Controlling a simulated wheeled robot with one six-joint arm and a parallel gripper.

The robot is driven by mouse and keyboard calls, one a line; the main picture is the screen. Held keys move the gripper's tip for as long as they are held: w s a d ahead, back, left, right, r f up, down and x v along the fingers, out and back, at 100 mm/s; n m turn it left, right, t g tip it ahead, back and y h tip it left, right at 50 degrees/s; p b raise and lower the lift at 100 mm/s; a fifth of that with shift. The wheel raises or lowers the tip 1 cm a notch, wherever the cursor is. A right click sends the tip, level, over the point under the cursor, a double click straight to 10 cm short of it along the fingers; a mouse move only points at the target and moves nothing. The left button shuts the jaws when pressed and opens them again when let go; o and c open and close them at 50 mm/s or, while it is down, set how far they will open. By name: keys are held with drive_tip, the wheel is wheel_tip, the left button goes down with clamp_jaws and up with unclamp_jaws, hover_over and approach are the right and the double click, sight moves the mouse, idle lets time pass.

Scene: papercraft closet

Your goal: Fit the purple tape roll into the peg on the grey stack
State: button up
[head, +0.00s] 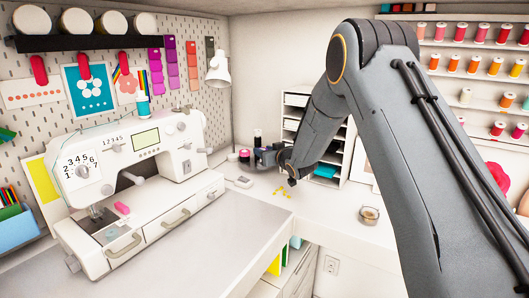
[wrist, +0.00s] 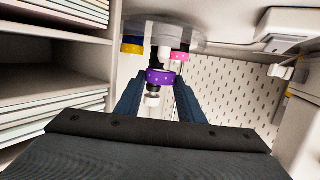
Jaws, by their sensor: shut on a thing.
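The purple tape roll (wrist: 161,77) is between the two dark blue fingers of my gripper (wrist: 160,82) in the wrist view, and the gripper is shut on it. The grey stack (wrist: 185,38) lies just beyond, at the top of this upside-down view, with a black peg part close to the roll. Dark and white parts also show on the roll's other side; I cannot tell whether the roll is around the peg. In the head view my gripper (head: 264,157) is beside the stack at the back of the desk and hides most of it.
A yellow roll (wrist: 132,46) and a pink roll (wrist: 180,56) are at the stack's sides. A shelf of paper (wrist: 50,85) stands close on the left in the wrist view. The sewing machine (head: 130,160) stands left in the head view. A glass jar (head: 369,215) stands right.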

drive_tip(key=shift+f+b, duration=1.1)
drive_tip(key=shift+f, duration=0.65)
drive_tip(key=o, duration=1.1)
drive_tip(key=shift+b+v, duration=0.85)
drive_tip(key=shift+v, duration=3.1)
drive_tip(key=shift+a+r, duration=0.1)
